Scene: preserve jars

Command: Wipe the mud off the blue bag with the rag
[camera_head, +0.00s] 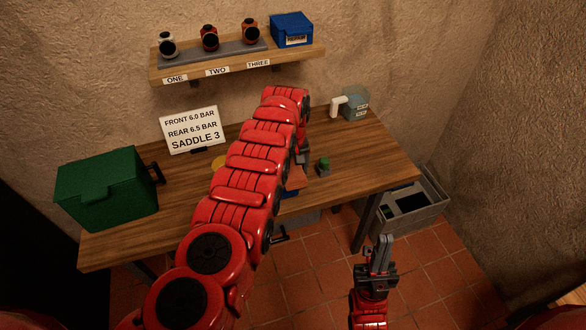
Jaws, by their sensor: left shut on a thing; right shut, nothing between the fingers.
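My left arm reaches over the table, and its gripper (303,160) points down near the table's middle, mostly hidden behind the arm. It is shut on a reddish-orange cloth, seemingly the rag (296,178), of which only a part shows. Just below the rag a small blue patch, seemingly the blue bag (291,193), shows past the arm's edge. The rag appears to lie over or against it; I cannot tell if they touch. Any mud is hidden. My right gripper (380,250) is shut and empty, in front of the table, above the tiled floor.
A green box (105,188) stands at the table's left, a sign (192,130) behind it. A small green-topped item (323,166) sits right of my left gripper, a grey-blue device (352,106) at the back right. A grey crate (412,208) stands right of the table.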

